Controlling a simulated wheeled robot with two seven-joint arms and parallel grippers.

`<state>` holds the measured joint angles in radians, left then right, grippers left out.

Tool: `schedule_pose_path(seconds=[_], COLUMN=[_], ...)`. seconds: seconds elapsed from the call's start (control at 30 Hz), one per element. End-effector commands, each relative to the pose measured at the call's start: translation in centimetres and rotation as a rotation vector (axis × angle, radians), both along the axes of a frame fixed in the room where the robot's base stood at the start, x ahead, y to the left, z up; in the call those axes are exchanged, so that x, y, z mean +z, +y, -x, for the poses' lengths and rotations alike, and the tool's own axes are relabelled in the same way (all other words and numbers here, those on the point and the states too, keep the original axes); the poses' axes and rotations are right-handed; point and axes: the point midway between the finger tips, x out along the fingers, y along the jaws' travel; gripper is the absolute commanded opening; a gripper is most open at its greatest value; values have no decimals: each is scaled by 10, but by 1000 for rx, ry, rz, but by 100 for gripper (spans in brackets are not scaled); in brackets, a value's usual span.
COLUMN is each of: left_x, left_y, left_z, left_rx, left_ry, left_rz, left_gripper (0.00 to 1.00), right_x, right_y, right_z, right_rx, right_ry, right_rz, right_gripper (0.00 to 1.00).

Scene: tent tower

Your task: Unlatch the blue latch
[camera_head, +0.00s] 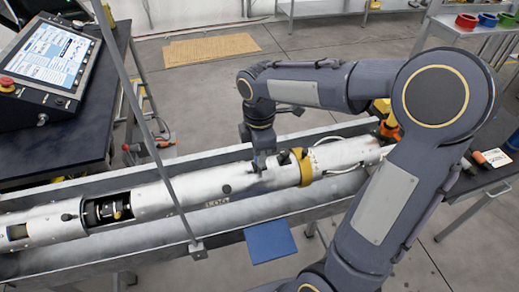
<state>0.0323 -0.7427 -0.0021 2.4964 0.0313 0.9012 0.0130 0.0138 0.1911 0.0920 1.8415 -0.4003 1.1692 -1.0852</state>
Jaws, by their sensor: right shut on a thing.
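A long white tube (205,188) lies in a grey metal trough, with a dark open window (107,209) in its left part and a yellow band (302,167) near its right part. My right gripper (259,168) points down onto the top of the tube, just left of the yellow band. It is shut on a small fitting there, mostly hidden by the fingers. I cannot make out a blue latch on the tube; the fitting's colour is not clear. My left gripper is not in view.
A blue flat panel (270,241) sits at the trough's front edge. A thin grey post (150,130) crosses in front of the tube. A console with a screen (50,55) stands on a dark table at the left. A side table (485,180) with tools is at the right.

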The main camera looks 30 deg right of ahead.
Motion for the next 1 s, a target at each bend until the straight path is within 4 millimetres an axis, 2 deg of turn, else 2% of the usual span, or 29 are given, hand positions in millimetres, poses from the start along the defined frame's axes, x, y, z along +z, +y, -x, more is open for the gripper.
schedule_pose_path(seconds=[0.4,0.97,1.0], left_x=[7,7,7], left_y=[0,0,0], left_z=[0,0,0], left_rx=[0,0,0], left_ry=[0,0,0], left_rz=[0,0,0], left_gripper=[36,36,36], right_x=[1,1,1], right_y=[0,0,0], right_z=[-1,-1,-1], right_rx=[190,217,217], right_ry=[-4,-4,-4], right_rz=[-1,-1,-1], right_gripper=[1,1,28])
